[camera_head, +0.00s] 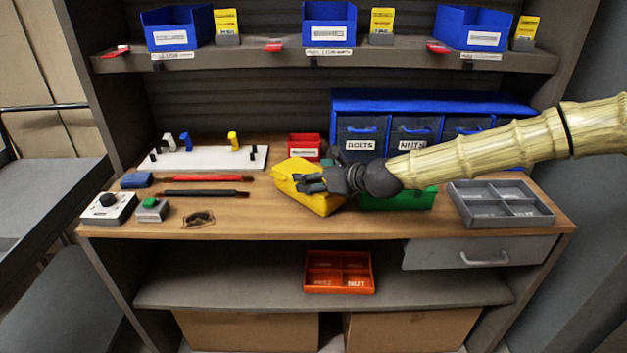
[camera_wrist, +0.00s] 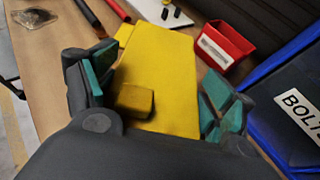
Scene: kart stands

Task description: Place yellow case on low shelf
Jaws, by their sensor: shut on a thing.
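The yellow case (camera_head: 307,190) is at the middle of the wooden worktop, tilted in the head view. My gripper (camera_head: 318,182) reaches it from the right and is shut on it. In the wrist view the yellow case (camera_wrist: 165,75) lies between the teal-padded fingers of my gripper (camera_wrist: 155,95), its block-like handle close to the palm. Whether the case touches the worktop cannot be told. The low shelf (camera_head: 225,285) is below the worktop. An orange divided tray (camera_head: 340,272) sits on its middle.
A green case (camera_head: 398,198) is just right of my gripper. A grey divided tray (camera_head: 500,204) stands farther right. A red bin (camera_head: 304,147) and blue drawers (camera_head: 365,130) are behind. The low shelf is clear left of the orange tray. A grey drawer (camera_head: 480,252) hangs under the worktop's right side.

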